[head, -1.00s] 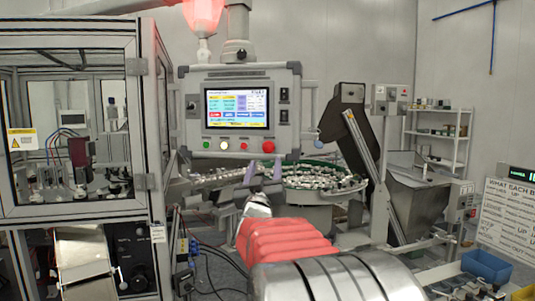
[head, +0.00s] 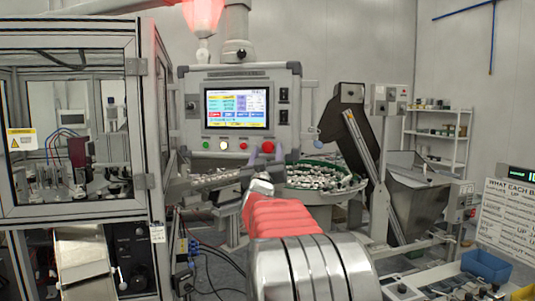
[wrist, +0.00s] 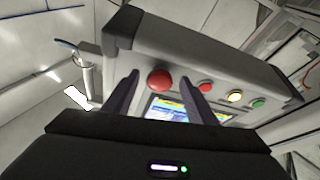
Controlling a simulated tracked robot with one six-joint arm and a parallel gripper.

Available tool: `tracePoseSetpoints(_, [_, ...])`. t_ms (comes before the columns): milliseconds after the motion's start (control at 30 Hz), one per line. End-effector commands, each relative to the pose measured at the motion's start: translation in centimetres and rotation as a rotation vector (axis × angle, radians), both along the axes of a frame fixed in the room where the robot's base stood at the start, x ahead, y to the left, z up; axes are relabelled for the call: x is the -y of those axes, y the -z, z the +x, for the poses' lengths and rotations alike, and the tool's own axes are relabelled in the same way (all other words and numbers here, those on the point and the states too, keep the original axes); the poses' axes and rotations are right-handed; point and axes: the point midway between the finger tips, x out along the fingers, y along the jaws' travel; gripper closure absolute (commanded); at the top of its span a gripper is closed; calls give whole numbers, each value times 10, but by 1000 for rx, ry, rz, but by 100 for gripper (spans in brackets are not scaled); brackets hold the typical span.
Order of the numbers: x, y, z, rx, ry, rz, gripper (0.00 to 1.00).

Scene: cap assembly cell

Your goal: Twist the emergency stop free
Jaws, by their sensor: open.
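The emergency stop is a red mushroom button (head: 268,147) at the lower right of the grey control panel (head: 240,72). In the wrist view the red button (wrist: 160,79) shows between the two finger tips. My gripper (head: 265,156) is open, with its fingers just below and around the button in the head view. In the wrist view my gripper (wrist: 159,76) has one dark finger on each side of the button, with visible gaps. I cannot tell how deep the fingers reach past it.
A small red button (head: 243,146), a white one (head: 223,145) and a green one (head: 206,145) sit left of the emergency stop. The lit screen (head: 237,108) is above. A round feeder bowl (head: 318,178) stands behind my arm; a framed machine (head: 75,120) is left.

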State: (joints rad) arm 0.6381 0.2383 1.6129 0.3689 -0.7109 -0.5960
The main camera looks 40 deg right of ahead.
Motion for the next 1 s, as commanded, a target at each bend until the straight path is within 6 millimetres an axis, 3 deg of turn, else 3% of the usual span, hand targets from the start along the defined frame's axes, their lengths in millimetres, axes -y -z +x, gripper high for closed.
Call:
tracePoseSetpoints(100, [0,0,0,0,0,0,48])
tracePoseSetpoints(700, [-1,0,0,0,-1,0,90])
tracePoseSetpoints(1000, [-2,0,1,25,-2,17,90])
